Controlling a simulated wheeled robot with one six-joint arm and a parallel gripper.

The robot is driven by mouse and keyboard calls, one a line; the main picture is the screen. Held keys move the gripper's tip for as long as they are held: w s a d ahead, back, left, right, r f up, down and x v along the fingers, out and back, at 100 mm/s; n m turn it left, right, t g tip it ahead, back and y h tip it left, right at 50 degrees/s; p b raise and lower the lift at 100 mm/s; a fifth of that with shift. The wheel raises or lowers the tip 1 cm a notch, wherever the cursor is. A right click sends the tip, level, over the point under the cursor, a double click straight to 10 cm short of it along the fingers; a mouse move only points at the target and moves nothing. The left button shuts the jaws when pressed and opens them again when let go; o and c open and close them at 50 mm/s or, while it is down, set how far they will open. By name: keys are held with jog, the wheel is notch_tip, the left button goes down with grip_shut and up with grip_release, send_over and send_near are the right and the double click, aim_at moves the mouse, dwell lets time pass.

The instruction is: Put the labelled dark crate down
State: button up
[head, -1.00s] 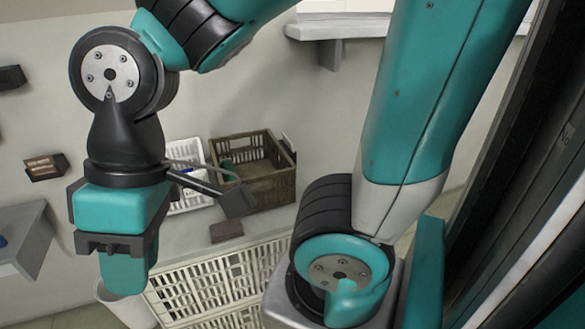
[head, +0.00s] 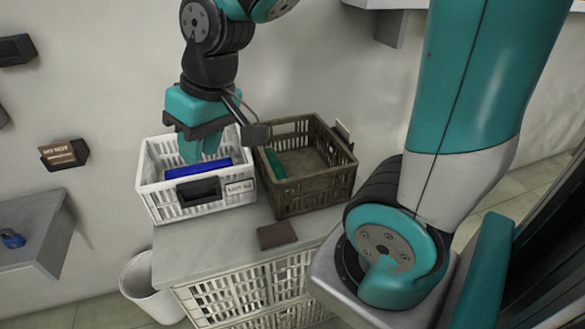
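The dark brown slatted crate (head: 318,193) stands upright on the grey top beside the white crate. A green thing (head: 276,165) lies inside it at the left, and a pale tag (head: 342,130) shows at its far right corner. My gripper (head: 205,147) is over the white crate (head: 160,205), to the left of the dark crate and not holding it. The gripper points down, and its fingertips are not clear enough to tell if they are open or shut.
A small dark brown block (head: 277,235) lies on the grey top (head: 195,245) in front of the crates. White slatted crates (head: 250,290) sit below. A white bin (head: 150,290) stands at lower left. A grey shelf (head: 40,225) holds a blue thing (head: 12,238).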

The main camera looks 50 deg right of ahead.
jog(key=w+d+f+m+h+b, duration=0.1)
jog(key=w+d+f+m, duration=0.1)
jog(key=d, duration=0.3)
jog(key=w+d+f+m+t+h, duration=0.1)
jog(key=w+d+f, duration=0.1)
jog(key=w+d, duration=0.15)
jog(key=w+d+f+m+h+b, duration=0.1)
jog(key=w+d+f+m, duration=0.1)
jog(key=d, duration=0.3)
jog(key=m+h, duration=0.2)
jog(key=m, duration=0.1)
send_near(261, 150)
jog(key=x, duration=0.6)
jog(key=shift+s+d, duration=0.1)
jog(key=shift+d, duration=0.1)
jog(key=shift+p+x, duration=0.45)
jog(key=shift+x, duration=2.7)
jog(key=shift+a, duration=0.2)
jog(key=shift+c, duration=0.2)
grip_shut()
jog(key=shift+r, duration=0.1)
